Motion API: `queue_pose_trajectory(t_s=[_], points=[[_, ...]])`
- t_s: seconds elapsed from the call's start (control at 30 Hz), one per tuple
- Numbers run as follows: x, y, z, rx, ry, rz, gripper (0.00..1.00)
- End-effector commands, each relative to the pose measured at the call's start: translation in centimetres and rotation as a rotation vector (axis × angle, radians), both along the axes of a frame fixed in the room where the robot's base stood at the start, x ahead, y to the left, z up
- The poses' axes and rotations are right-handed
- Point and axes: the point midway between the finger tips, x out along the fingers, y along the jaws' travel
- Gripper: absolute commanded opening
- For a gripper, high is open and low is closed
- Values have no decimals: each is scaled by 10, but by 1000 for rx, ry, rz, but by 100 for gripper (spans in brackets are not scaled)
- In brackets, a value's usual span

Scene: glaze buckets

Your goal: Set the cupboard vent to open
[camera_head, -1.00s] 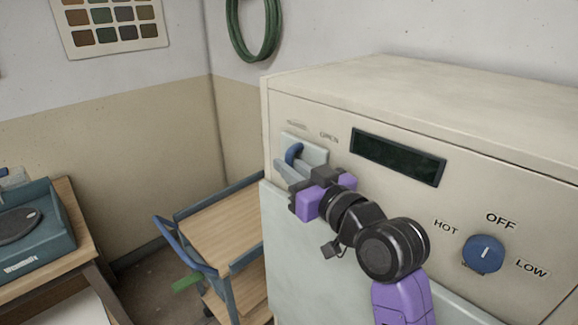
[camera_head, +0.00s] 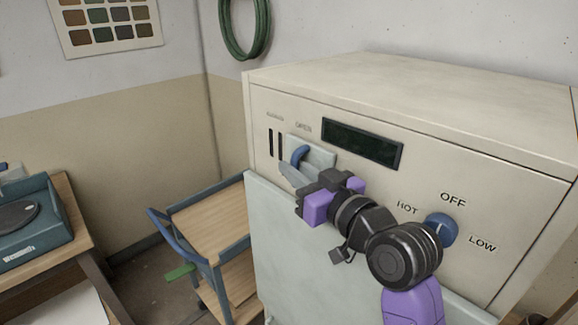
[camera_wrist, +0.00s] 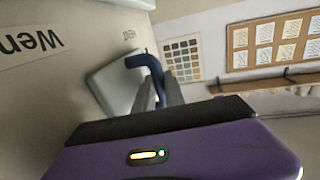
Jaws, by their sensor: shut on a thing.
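The cupboard vent is a pale sliding plate (camera_head: 322,157) with a blue hooked handle (camera_head: 300,154) on the cream cupboard front. The plate sits below the OPEN label (camera_head: 303,127), and dark upright slots (camera_head: 275,144) are bare to its left. My gripper (camera_head: 290,172) is shut on the blue handle, reaching it from the lower right. In the wrist view the handle (camera_wrist: 146,64) rises from between my fingers (camera_wrist: 166,92), with the plate (camera_wrist: 112,85) behind it. The fingers hide the handle's lower part.
The cupboard (camera_head: 400,95) has a dark display (camera_head: 362,144) and a blue knob (camera_head: 441,229) marked HOT, OFF and LOW, close to my arm. A wooden-shelved trolley (camera_head: 212,222) stands left of the cupboard. A bench with a teal device (camera_head: 28,222) is at far left.

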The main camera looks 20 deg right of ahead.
Motion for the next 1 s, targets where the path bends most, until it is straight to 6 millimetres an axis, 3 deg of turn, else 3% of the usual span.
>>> queue_pose_trajectory(t_s=[0.3,0.33,0.4,0.77,1.0], points=[[-4,-2,1,-1,-2,-2,0],[-4,-2,1,-1,-2,-2,16],[-4,-2,1,-1,-2,-2,23],[-9,-3,0,-1,-2,-1,23],[-44,-11,-2,0,-3,-3,23]])
